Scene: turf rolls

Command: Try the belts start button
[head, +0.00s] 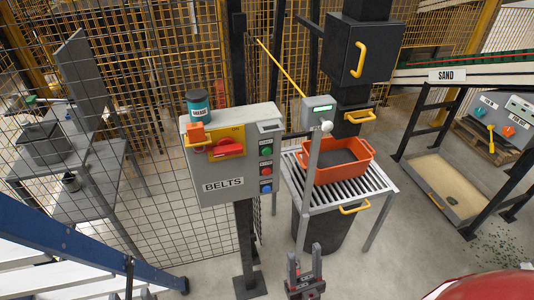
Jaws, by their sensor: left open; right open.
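The grey BELTS control box (222,187) stands on a dark post in the middle of the head view. A green button (266,151) is at the top of its right-hand column, above a red button (266,170) and a blue button (265,187). Their small labels are unreadable. A red rotary switch (226,149) sits on a yellow plate, with an orange piece beside it. My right gripper (304,260) is open and empty, below and right of the box, apart from it. My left gripper (130,291) shows partly at the bottom edge, open, far from the buttons.
A GREASE tin (198,106) stands on the box. To the right, an orange tub (339,163) sits on a slatted table (312,194), near a post with a small display (318,112). Mesh fencing (150,60) stands behind. Blue-railed steps (65,243) fill the lower left.

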